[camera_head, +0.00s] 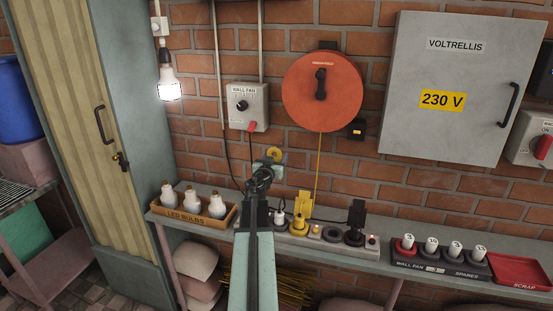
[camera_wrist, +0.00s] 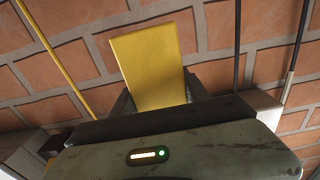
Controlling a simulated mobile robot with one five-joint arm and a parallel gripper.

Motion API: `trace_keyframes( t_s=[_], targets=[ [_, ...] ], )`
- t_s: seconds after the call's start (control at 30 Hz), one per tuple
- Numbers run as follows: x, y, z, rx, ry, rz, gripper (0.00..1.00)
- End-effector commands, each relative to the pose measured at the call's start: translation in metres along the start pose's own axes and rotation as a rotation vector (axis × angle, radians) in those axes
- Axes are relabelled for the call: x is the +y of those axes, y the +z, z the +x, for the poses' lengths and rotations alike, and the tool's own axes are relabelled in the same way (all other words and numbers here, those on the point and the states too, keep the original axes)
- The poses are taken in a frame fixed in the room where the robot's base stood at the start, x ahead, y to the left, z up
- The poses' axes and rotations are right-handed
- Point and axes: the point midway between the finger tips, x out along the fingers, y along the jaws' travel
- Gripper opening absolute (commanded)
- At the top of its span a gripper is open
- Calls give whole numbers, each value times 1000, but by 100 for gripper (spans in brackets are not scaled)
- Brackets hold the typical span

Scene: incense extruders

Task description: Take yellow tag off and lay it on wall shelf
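The yellow tag (camera_wrist: 150,65) shows in the wrist view as a flat yellow plate standing between the two dark fingers of my gripper (camera_wrist: 158,98). The fingers appear closed on its lower part, and it stands clear against the brick wall. In the head view a small yellow piece (camera_head: 275,152) shows at the tip of my gripper (camera_head: 268,165), above the back of the bench and left of the yellow cord. My arm hides part of the bench. I cannot make out a separate wall shelf in either view.
A socket strip (camera_head: 270,232) on the bench carries a yellow plug (camera_head: 299,222) and a black plug (camera_head: 355,218). An LED bulbs box (camera_head: 230,218) stands left, a spares tray (camera_head: 440,270) and red scrap tray (camera_head: 520,270) right. An orange reel (camera_head: 340,95) hangs on the wall.

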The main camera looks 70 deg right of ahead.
Motion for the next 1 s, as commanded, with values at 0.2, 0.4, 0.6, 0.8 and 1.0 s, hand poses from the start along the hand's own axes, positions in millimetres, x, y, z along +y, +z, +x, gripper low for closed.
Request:
trace_keyframes(
  t_s=[0.2,0.4,0.6,0.8,1.0],
  targets=[
    [0,-1,0,0,0,0,15],
    [0,-5,0,0,1,0,15],
    [1,-5,0,0,1,0,15],
    [1,-6,-6,0,1,0,15],
    [1,-6,-16,0,1,0,15]
  ],
)
